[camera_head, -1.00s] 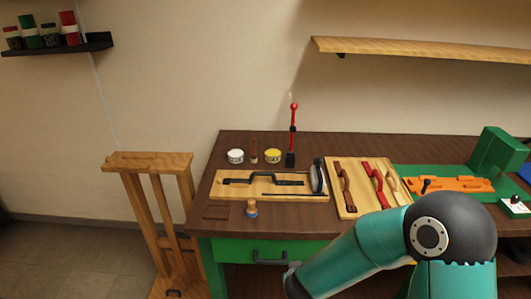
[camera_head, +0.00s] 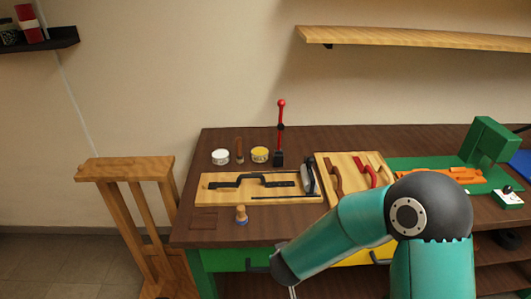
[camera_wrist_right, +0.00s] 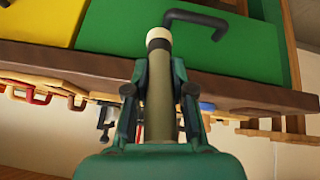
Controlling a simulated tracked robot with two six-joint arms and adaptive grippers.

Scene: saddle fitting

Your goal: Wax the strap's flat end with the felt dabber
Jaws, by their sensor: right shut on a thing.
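The tip points away from my wrist, towards the bench's green drawer front. In the head view, only a sliver of that gripper shows at the bottom edge. A long black piece, perhaps the strap (camera_head: 255,180), lies on a pale wooden board (camera_head: 212,200). I cannot tell which part is its flat end. A white tin (camera_head: 220,157) and a yellow-topped tin (camera_head: 260,155) stand behind the board. My left gripper is out of view.
A black upright clamp (camera_head: 308,178) stands at the board's right end. A red-handled tool (camera_head: 280,130) stands behind. A small wooden knob (camera_head: 241,215) stands near the front edge. A second board holds brown and red handles (camera_head: 372,176). A wooden stand (camera_head: 125,170) is left of the bench.

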